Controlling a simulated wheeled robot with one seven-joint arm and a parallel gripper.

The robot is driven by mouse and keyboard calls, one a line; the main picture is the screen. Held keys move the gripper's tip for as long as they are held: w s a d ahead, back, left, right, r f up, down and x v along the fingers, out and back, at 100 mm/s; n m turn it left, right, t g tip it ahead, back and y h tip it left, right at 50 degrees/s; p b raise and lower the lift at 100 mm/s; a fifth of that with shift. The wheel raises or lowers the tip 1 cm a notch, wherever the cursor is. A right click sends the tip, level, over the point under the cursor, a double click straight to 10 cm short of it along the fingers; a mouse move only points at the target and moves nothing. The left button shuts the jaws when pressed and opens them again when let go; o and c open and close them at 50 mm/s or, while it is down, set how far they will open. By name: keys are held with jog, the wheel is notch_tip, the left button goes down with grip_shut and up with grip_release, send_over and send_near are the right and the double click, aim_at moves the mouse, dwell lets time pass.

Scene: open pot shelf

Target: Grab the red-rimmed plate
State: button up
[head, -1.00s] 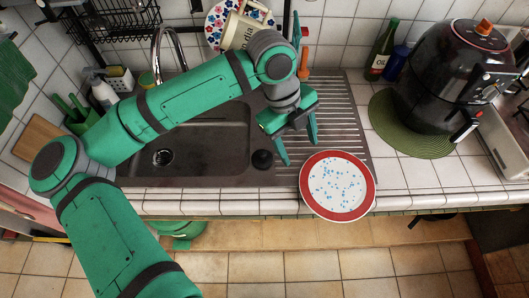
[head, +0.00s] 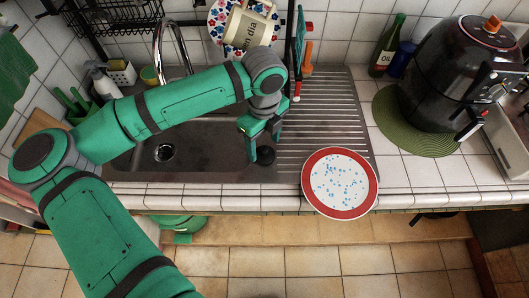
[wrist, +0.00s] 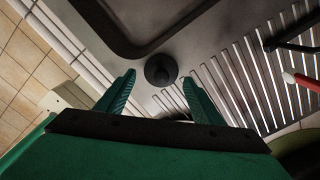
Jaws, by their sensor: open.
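The red-rimmed plate (head: 340,208) has a white centre with small blue specks. In the head view it lies at the front edge of the counter, at the drainboard's front right corner, with its near rim over the edge. My gripper (head: 263,148) is open and empty. It points down over the strip between sink and drainboard, left of the plate and apart from it. In the wrist view the two green fingers of my gripper (wrist: 158,90) stand apart, with a black round plug (wrist: 161,70) beyond them. I cannot make out the plate in the wrist view.
The sink basin (head: 200,165) lies left of the gripper. The ribbed drainboard (head: 325,110) is mostly clear. A black air fryer (head: 445,85) on a green mat (head: 415,143) and an oil bottle (head: 386,48) stand to the right. A patterned plate and cup (head: 245,28) hang behind.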

aim_at(264, 148)
jog(key=shift+w+f, duration=0.1)
jog(key=shift+f, duration=1.9)
jog(key=shift+c, duration=0.6)
jog(key=c, duration=0.7)
jog(key=shift+r, duration=0.15)
